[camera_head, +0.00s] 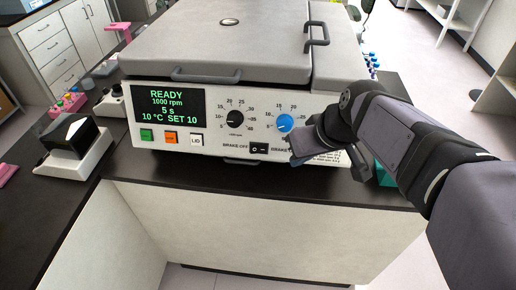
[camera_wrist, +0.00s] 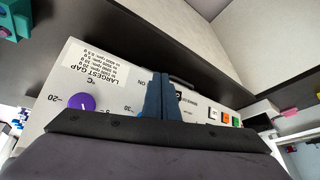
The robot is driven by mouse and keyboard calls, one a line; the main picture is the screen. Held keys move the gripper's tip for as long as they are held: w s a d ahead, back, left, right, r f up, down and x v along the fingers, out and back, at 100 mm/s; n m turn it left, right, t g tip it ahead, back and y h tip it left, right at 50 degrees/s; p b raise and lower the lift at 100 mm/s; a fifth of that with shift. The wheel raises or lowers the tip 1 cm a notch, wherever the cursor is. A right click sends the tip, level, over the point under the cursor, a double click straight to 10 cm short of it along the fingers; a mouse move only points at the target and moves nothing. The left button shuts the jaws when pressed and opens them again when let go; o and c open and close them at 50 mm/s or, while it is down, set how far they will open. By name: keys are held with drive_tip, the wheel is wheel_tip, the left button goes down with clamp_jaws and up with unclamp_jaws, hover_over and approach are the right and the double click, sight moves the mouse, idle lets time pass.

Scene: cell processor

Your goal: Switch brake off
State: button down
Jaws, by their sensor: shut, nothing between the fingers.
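The brake switch (camera_head: 259,148) is a small black rocker on the lower front panel of the centrifuge (camera_head: 190,95), between the words "BRAKE OFF" and a partly covered "BRAKE" label. Its rocker position is too small to tell. My gripper (camera_head: 294,160) is just right of the switch, in front of the panel below the blue knob (camera_head: 284,122). In the wrist view my gripper's blue fingers (camera_wrist: 158,82) are together and empty, pointing along the panel, which appears upside down. They hide part of the switch area there. Whether they touch the panel is unclear.
The display (camera_head: 168,108) reads READY, 1000 rpm, 5 s, 10 °C, SET 10. Green (camera_head: 147,135), orange (camera_head: 170,137) and white LID (camera_head: 196,140) buttons sit below it. A black knob (camera_head: 235,119) is left of the blue one. The bench front edge is clear.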

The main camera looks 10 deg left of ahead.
drive_tip(key=a+r+n+y, duration=0.2)
drive_tip(key=a+r+n, duration=0.2)
drive_tip(key=n, duration=1)
drive_tip(key=shift+s+a+r+n+g, duration=0.25)
drive_tip(key=shift+s+r+n+g, duration=0.15)
drive_tip(key=shift+r, duration=0.55)
drive_tip(key=shift+a+f, duration=0.1)
drive_tip(key=p, duration=0.3)
approach(259, 149)
drive_tip(key=s+a+f, duration=0.3)
drive_tip(key=f, duration=0.1)
drive_tip(key=shift+w+a+f+p, duration=0.2)
drive_tip(key=shift+w+p, duration=0.05)
drive_tip(key=shift+w, duration=0.35)
drive_tip(key=shift+w+a+f+p, duration=0.2)
drive_tip(key=shift+w+p, duration=0.1)
drive_tip(key=shift+w, duration=0.3)
drive_tip(key=shift+w+a+f+p, duration=0.15)
drive_tip(key=shift+w+a+p, duration=0.1)
drive_tip(key=shift+w, duration=0.35)
